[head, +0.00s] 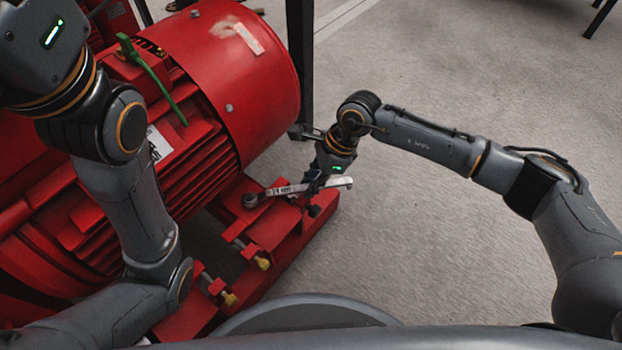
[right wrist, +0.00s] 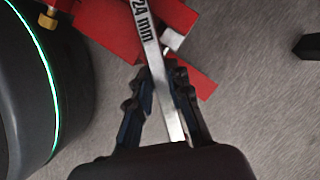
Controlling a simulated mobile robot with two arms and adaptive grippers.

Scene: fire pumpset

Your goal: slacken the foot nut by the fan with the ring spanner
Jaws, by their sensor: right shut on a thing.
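The ring spanner (head: 283,190) is a flat silver bar marked 24 mm. My right gripper (head: 318,180) is shut on its shank, towards the right end. The spanner's dark ring end (head: 250,201) lies at the red motor foot below the fan cover (head: 243,75). The foot nut is not clearly visible there, and I cannot tell whether the ring is around it. In the right wrist view the spanner (right wrist: 152,50) runs up between the fingers of my right gripper (right wrist: 160,98), and its ring end is out of frame.
The red motor (head: 190,110) stands on a red base frame (head: 290,240) with brass-coloured bolts (head: 263,263) along it. A green lever-like piece (head: 150,75) lies across the motor's top. A dark post (head: 300,60) rises behind the fan cover.

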